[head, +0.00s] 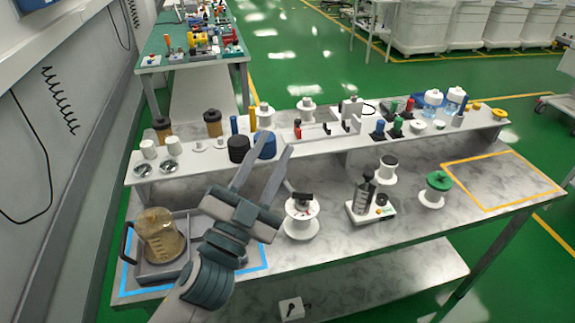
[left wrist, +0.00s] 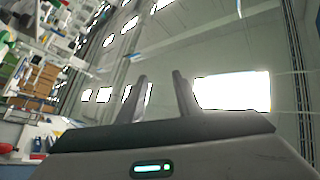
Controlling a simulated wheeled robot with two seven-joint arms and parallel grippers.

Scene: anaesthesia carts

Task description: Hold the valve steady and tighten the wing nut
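A white round fixture (head: 301,216) with a black bar across its top stands on the bench, just right of my left gripper; it may be the valve with its wing nut, but I cannot tell for sure. A white spool-shaped part with a green top (head: 436,187) stands farther right. My left gripper (head: 266,147) is raised over the bench, fingers apart and empty, pointing up and away. Its fingers also show in the left wrist view (left wrist: 161,95), with nothing between them. My right gripper is not in view.
A tray (head: 188,263) with a jug stands at the left inside a blue outline. A grey cylinder device (head: 368,200) stands right of centre. A raised shelf (head: 205,162) behind carries several small parts. The yellow-outlined area (head: 500,180) at the right is bare.

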